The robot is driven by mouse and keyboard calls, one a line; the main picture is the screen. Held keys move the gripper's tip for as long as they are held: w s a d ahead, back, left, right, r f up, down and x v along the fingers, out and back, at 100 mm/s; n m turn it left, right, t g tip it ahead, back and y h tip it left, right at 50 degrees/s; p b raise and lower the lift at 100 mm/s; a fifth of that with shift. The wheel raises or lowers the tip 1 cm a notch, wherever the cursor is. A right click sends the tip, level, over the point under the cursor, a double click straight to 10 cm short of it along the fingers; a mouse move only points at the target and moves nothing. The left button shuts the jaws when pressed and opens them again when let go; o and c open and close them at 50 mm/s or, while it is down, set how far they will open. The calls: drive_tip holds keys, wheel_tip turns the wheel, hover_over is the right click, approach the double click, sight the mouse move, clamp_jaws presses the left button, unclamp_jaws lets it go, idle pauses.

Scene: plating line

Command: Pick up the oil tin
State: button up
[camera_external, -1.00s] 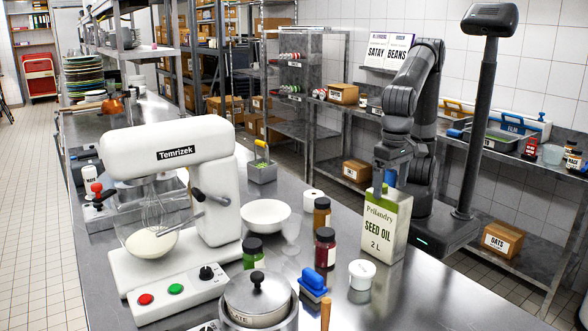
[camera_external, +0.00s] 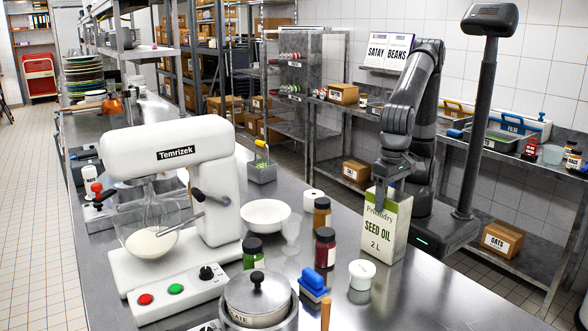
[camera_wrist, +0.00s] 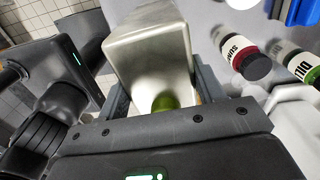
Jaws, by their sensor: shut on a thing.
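The oil tin (camera_external: 381,232) is a white and green can marked "SEED OIL 2 L". It stands upright on the steel counter at the right in the external view. My gripper (camera_external: 388,190) is at the top of the tin, reaching down over it from behind. In the wrist view the tin (camera_wrist: 150,58) shows as a pale metal box with a green cap (camera_wrist: 165,102). The gripper's fingers (camera_wrist: 162,88) lie on both sides of it, shut on it. The exact finger contact is partly hidden. I see no clear gap between the tin's base and the counter.
A white mixer (camera_external: 165,200) and a lidded pot (camera_external: 258,298) stand further left. The counter's right front is bare.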

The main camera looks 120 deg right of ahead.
clamp_jaws()
idle(0.3)
drive_tip(key=shift+r, duration=0.15)
